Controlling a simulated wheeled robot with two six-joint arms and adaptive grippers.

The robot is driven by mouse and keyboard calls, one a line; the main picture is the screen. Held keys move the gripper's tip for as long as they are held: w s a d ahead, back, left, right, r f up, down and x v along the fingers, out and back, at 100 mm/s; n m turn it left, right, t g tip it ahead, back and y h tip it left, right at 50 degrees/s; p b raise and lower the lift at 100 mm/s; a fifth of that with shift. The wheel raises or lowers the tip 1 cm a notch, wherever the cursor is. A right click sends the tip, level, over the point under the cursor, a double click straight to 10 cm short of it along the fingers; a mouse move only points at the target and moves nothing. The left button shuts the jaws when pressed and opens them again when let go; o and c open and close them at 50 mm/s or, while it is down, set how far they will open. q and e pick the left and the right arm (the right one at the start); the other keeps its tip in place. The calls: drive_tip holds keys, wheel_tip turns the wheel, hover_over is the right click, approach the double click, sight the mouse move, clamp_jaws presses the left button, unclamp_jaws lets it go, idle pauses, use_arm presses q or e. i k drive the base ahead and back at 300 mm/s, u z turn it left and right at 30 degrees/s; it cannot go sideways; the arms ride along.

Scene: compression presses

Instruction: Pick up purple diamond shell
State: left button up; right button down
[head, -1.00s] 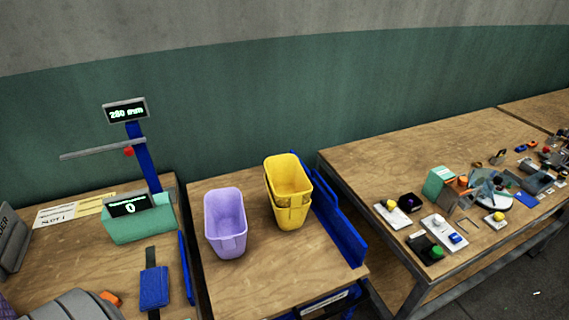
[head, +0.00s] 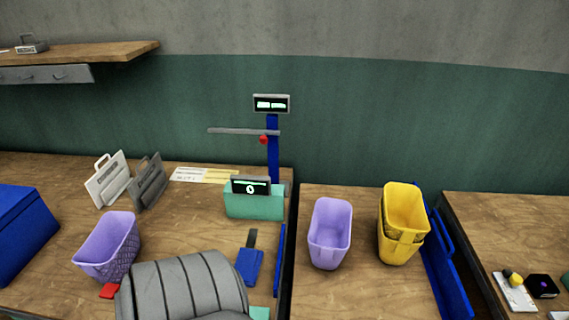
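A purple shell (head: 108,247) with a diamond pattern on its side stands on the left bench, open at the top and tilted in the view. Its lower right part is close to a red tab and a large grey ribbed object, which may hide a little of it. A second purple shell (head: 329,235), which looks plain, stands on the middle table. Neither of my grippers shows in the head view.
The grey ribbed object (head: 185,288) fills the front of the left bench. A blue box (head: 22,235) stands at far left, with white (head: 107,180) and grey (head: 148,181) handled panels behind. Stacked yellow bins (head: 401,225) stand right of the plain purple shell.

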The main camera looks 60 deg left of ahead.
sight(108, 254)
drive_tip(key=u, duration=2.1)
drive_tip(key=k, duration=0.1)
drive_tip(key=u, duration=1.25)
